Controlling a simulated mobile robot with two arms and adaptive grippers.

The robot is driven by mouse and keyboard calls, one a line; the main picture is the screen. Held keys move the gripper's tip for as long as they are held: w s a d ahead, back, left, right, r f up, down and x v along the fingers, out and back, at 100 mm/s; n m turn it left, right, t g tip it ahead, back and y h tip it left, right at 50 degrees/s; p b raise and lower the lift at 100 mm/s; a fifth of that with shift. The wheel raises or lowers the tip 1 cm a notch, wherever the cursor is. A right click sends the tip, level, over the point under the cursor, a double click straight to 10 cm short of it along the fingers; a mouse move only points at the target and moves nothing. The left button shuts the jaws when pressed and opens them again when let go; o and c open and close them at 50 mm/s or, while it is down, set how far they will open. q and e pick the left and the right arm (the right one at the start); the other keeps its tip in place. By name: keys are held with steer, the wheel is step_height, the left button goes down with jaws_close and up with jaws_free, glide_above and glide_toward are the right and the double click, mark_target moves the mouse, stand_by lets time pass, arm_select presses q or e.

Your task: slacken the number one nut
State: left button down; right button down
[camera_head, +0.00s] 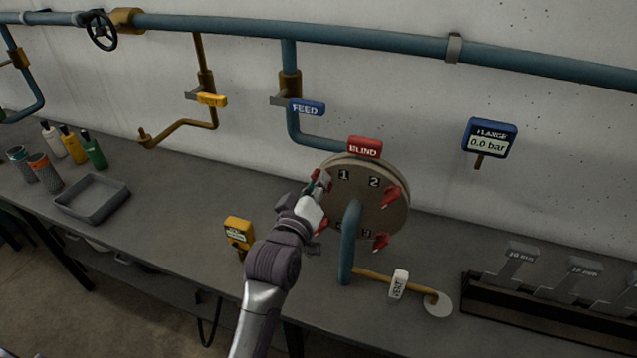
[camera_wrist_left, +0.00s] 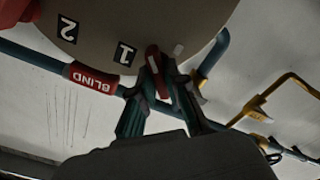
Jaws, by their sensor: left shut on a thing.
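The round flange (camera_head: 378,212) stands on the bench, with the labels 1 (camera_head: 344,175) and 2 (camera_head: 374,182) on its face. My left gripper (camera_head: 319,187) is at its upper left edge, beside the label 1. In the left wrist view my left gripper (camera_wrist_left: 160,90) is shut on the red number one nut (camera_wrist_left: 154,60), its fingers on both sides. The label 1 (camera_wrist_left: 124,53) shows close by. Red nuts also show at the right (camera_head: 391,196) and lower right (camera_head: 381,242). My arm partly covers the lower left of the flange. My right gripper is not in view.
The FLANGE gauge (camera_head: 488,139) reads 0.0 bar. A blue pipe (camera_head: 347,245) rises before the flange. A white VENT tag (camera_head: 398,285), a yellow meter (camera_head: 238,231) and a wrench rack (camera_head: 540,325) are nearby.

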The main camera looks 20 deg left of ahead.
arm_select(q)
steer(key=c, duration=1.2)
jaws_free()
steer(key=shift+s, duration=0.1)
steer(key=s, duration=1.2)
steer(key=shift+a, duration=0.2)
